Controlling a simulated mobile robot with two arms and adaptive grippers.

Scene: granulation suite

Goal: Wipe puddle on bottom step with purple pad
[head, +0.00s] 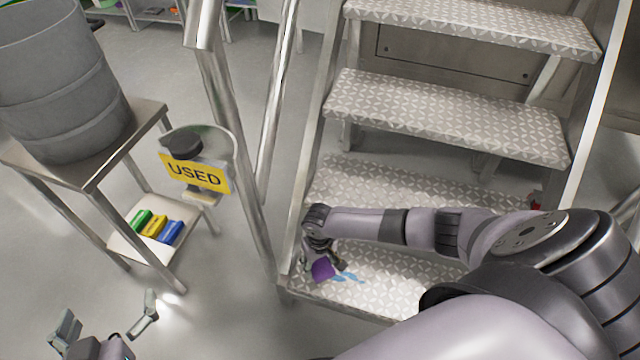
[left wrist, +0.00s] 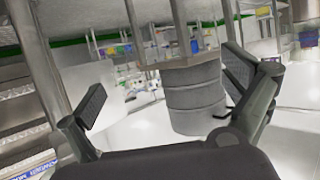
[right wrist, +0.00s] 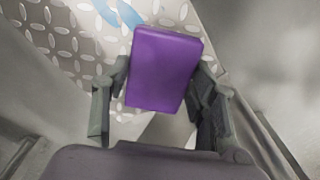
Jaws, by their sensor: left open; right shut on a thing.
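The purple pad (head: 322,270) is in my right gripper (head: 318,258) at the left end of the bottom step (head: 400,282). The right gripper is shut on the pad, which fills the middle of the right wrist view (right wrist: 163,70). A light blue puddle (head: 347,277) lies on the bottom step just right of the pad; part of it shows in the right wrist view (right wrist: 122,14). Whether the pad touches the step I cannot tell. My left gripper (head: 108,318) is open and empty above the floor at the lower left.
Metal stairs with patterned treads (head: 450,115) rise behind, with a handrail post (head: 232,140) at their left. A yellow USED sign (head: 195,173) hangs beside it. A steel table (head: 90,165) holds a grey drum (head: 65,90); its lower shelf holds green, yellow and blue items (head: 155,226).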

